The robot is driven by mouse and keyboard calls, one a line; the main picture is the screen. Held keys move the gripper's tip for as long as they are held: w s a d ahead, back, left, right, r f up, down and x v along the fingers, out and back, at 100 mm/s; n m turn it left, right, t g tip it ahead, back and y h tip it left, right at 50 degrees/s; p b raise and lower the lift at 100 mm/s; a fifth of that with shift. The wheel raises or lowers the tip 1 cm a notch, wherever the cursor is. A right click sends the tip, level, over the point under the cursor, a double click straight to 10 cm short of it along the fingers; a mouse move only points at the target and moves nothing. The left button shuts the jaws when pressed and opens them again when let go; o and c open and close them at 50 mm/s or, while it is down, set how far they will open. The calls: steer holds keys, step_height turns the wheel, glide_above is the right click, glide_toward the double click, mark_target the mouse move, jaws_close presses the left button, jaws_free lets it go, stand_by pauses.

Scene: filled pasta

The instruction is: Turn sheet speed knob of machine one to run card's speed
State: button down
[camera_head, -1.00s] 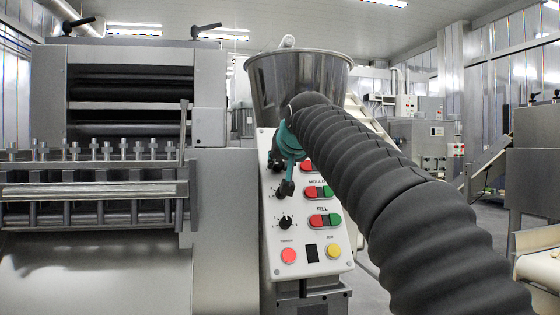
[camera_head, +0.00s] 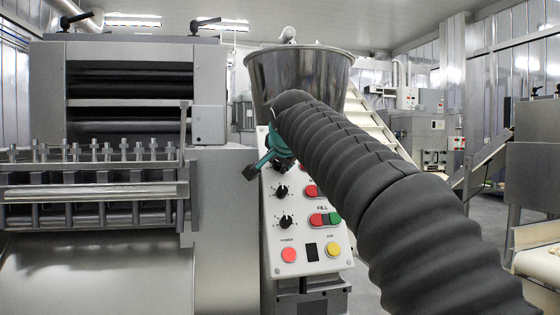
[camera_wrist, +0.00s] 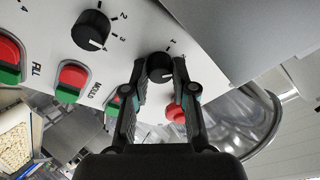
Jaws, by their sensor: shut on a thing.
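The control panel (camera_head: 268,235) of the machine carries a column of black knobs beside red and green buttons. The top knob (camera_wrist: 160,66) sits between the two black fingertips of my gripper (camera_wrist: 160,78) in the wrist view, with the fingers closed on its sides. Scale figures show around it, but its pointer is hard to read. In the head view my gripper (camera_head: 264,164) is at the panel's upper left and hides this knob. The mould knob (camera_wrist: 90,30) and fill knob (camera_head: 285,222) are clear of my gripper. No run card can be made out.
A steel hopper (camera_head: 298,80) stands above the panel. The sheeting machine's grey body (camera_head: 225,230) is left of the panel. Red (camera_head: 288,255) and yellow (camera_head: 333,249) buttons sit low on the panel. A conveyor (camera_head: 540,262) is at the far right.

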stand_by(0.3)
steer(key=c, duration=0.9)
jaws_free()
steer(key=shift+a, duration=0.1)
steer(key=shift+c, duration=0.2)
steer(key=v, duration=1.2)
